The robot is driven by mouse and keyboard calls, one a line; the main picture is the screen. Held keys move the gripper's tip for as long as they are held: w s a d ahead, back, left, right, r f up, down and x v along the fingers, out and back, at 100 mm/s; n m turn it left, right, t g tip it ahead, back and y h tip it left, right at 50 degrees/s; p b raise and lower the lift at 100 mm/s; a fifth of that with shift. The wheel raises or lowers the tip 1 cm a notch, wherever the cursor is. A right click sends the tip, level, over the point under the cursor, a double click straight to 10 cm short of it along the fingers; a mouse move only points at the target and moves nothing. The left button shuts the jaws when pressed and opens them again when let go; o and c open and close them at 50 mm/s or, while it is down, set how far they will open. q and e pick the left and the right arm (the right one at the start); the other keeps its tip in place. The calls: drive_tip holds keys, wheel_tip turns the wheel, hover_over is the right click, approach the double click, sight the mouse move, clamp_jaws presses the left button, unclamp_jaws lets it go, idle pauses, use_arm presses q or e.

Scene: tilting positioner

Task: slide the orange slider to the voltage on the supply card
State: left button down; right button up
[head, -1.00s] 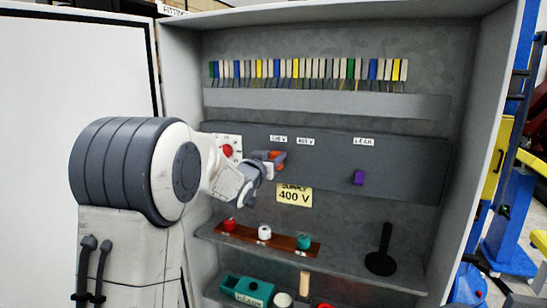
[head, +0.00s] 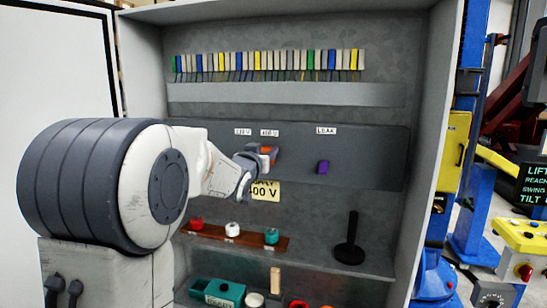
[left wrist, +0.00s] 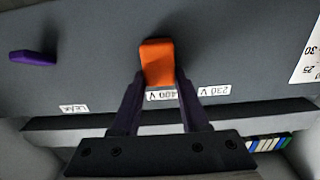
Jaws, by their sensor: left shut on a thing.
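The orange slider (head: 267,150) stands out from the dark panel strip, under the 400 V label (head: 270,132). The 230 V label (head: 243,131) is to its left. The yellow supply card (head: 266,192) below reads 400 V, its left part hidden behind my gripper. My left gripper (head: 262,158) is shut on the slider. In the left wrist view, which is upside down, the slider (left wrist: 157,62) sits between the two fingers, close to the 400 V label (left wrist: 163,95), and the 230 V label (left wrist: 214,91) is further right. My right gripper is out of view.
A purple knob (head: 323,167) sits under the LEAK label (head: 326,130), right of the slider. Below, a shelf holds red, white and teal knobs on a brown strip (head: 240,240) and a black stand (head: 350,245). The cabinet's right wall (head: 432,150) bounds the space.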

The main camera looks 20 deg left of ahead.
use_arm(q)
drive_tip(key=shift+d, duration=0.15)
drive_tip(key=c, duration=0.5)
unclamp_jaws()
drive_tip(key=shift+o, duration=0.5)
drive_tip(key=shift+d, duration=0.15)
drive_tip(key=shift+s, duration=0.2)
drive_tip(key=s+d+b, duration=0.1)
drive_tip(key=s+b, duration=0.2)
drive_tip(key=s, duration=0.7)
